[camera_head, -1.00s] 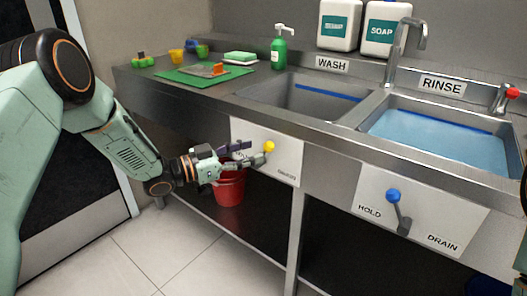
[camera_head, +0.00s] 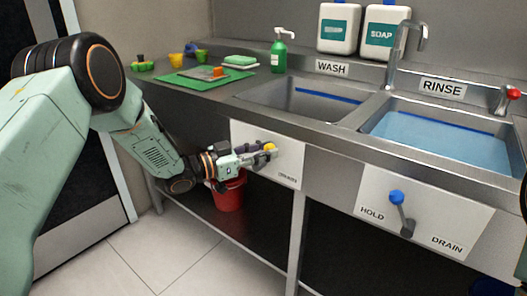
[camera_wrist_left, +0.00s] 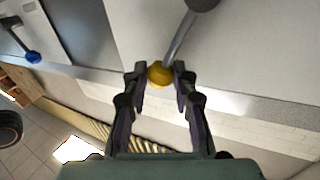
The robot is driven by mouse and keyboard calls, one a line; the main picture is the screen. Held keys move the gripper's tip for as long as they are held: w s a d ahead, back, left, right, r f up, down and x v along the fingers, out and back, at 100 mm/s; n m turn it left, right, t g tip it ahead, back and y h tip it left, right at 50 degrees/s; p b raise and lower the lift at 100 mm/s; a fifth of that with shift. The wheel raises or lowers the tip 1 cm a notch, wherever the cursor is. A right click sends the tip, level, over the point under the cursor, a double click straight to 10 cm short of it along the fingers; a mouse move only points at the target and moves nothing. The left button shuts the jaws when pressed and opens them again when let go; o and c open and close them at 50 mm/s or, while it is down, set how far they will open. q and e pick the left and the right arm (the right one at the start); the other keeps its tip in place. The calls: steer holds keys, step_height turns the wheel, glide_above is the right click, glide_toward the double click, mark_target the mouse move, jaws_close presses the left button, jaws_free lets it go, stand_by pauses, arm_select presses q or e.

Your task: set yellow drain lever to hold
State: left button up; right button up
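The yellow drain lever's knob (camera_head: 270,147) is on the white panel below the wash basin, partly covered by my left gripper (camera_head: 262,153). In the left wrist view the yellow knob (camera_wrist_left: 160,74) sits between the two fingertips, and they appear to touch it on both sides. Its grey rod (camera_wrist_left: 180,38) runs up and right from the knob to a dark pivot. The gripper looks shut on the knob. The HOLD label on this panel is hidden by the gripper; the DRAIN label is small and blurred. My right gripper is out of view.
A second panel under the rinse basin carries a blue-knobbed lever (camera_head: 397,198) with HOLD and DRAIN labels. A red bucket (camera_head: 229,195) stands on the lower shelf beneath my left gripper. The counter's front edge (camera_head: 330,148) runs above the panels. The rinse basin holds water.

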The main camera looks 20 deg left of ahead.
arm_select(q)
jaws_close()
steer(key=shift+a, duration=0.15)
stand_by(0.4)
steer(key=a+n, duration=0.1)
steer(key=a+n+t, duration=0.1)
steer(key=n, duration=0.1)
steer(key=w+n, duration=0.1)
steer(key=n, duration=0.1)
steer(key=shift+w+a+r+t+h, duration=0.1)
steer(key=shift+a+r+t+h, duration=0.15)
steer(key=shift+a+t+h, duration=0.15)
steer(key=a+n, duration=0.1)
steer(key=n+t+b, duration=0.1)
steer(key=n, duration=0.1)
steer(key=shift+w+a+f, duration=0.1)
steer(key=shift+w+a, duration=0.2)
steer(key=shift+a, duration=0.05)
steer(key=shift+w+a+f+n+t+y+b, duration=0.2)
steer(key=shift+a+n+t+b, duration=0.3)
steer(key=shift+n, duration=0.5)
steer(key=shift+w+a+f+n+t+y+b, duration=0.2)
steer(key=shift+a+n+t+b, duration=0.3)
steer(key=shift+n, duration=0.5)
steer(key=shift+w+a+f+n+t+y+b, duration=0.15)
steer(key=shift+a+n+t+y+b, duration=0.2)
steer(key=shift+n+t, duration=0.45)
steer(key=shift+n, duration=0.3)
